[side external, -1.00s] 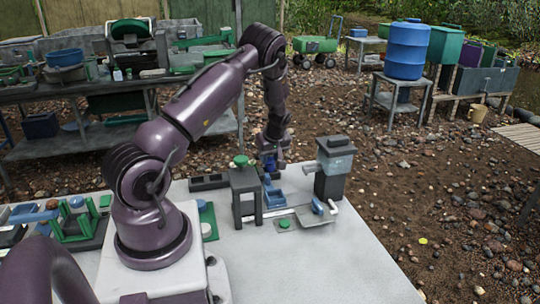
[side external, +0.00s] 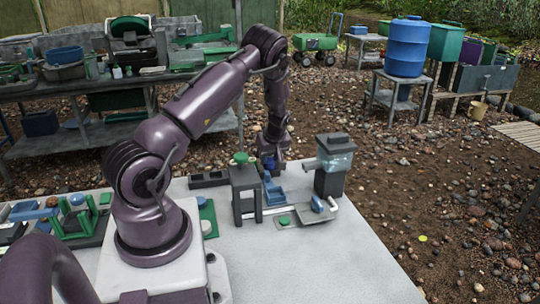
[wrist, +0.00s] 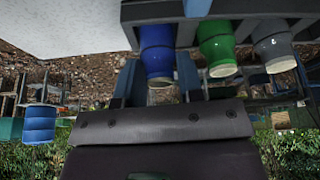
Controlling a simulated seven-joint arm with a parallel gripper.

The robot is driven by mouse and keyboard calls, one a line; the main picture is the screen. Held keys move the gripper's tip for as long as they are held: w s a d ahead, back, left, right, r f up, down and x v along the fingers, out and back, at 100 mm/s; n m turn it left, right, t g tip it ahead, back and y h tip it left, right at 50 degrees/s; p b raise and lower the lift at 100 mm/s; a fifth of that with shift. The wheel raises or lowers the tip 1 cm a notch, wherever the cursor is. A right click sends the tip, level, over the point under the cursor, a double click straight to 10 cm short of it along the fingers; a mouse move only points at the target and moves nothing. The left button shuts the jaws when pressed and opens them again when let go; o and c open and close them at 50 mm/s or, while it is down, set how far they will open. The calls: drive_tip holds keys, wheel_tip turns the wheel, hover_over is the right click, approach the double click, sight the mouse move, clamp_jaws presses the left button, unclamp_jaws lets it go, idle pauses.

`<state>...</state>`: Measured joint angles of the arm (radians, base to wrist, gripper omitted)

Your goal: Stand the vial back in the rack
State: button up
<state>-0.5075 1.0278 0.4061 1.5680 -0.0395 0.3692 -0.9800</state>
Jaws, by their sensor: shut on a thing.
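A blue vial (wrist: 157,48) shows in the wrist view, between the two fingers of my gripper (side external: 268,163), which is shut on it. The wrist picture is upside down. A dark rack (wrist: 262,8) lies along its top edge, with a green vial (wrist: 217,48) and a grey vial (wrist: 273,48) in a row beside the blue one. The blue vial lines up with the rack's end; I cannot tell whether it is seated. In the side view my gripper is low, behind a blue stand (side external: 273,194), and the vial is mostly hidden.
A dark slotted block (side external: 208,180) lies left behind. The front right of the pale table (side external: 320,265) is clear.

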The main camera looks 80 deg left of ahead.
drive_tip(key=shift+f, duration=0.15)
drive_tip(key=o, duration=1)
drive_tip(key=shift+o, duration=0.2)
drive_tip(key=shift+r, duration=3.75)
